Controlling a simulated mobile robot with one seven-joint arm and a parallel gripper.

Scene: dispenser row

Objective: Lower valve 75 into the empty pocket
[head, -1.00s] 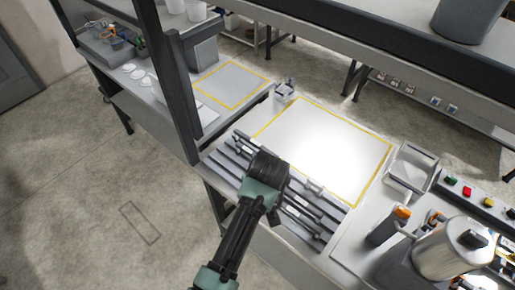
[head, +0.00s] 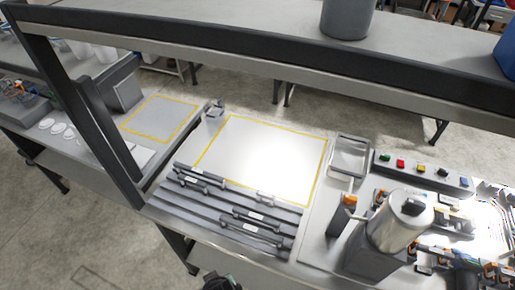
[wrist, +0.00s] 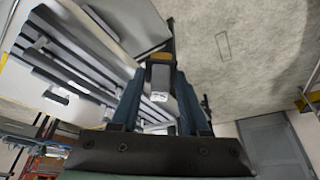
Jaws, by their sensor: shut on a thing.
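In the wrist view my gripper (wrist: 158,100) is shut on a small dark block with a brownish-orange end and a white label, which I take to be valve 75 (wrist: 160,76). The label is too small to read. Floor shows beyond the block's end, with the grey slotted rack to its left. In the head view only a dark piece of my arm shows at the bottom edge; the gripper's fingers and the valve are not visible there. I cannot make out which opening is the empty pocket.
The slotted rack (head: 215,222) holds several dark bars with white labels. Behind it lies a yellow-bordered white mat (head: 262,155), bare. At right stand a steel canister (head: 400,228), a button box (head: 422,172) and an open grey tray (head: 349,156). A shelf beam (head: 270,62) crosses above.

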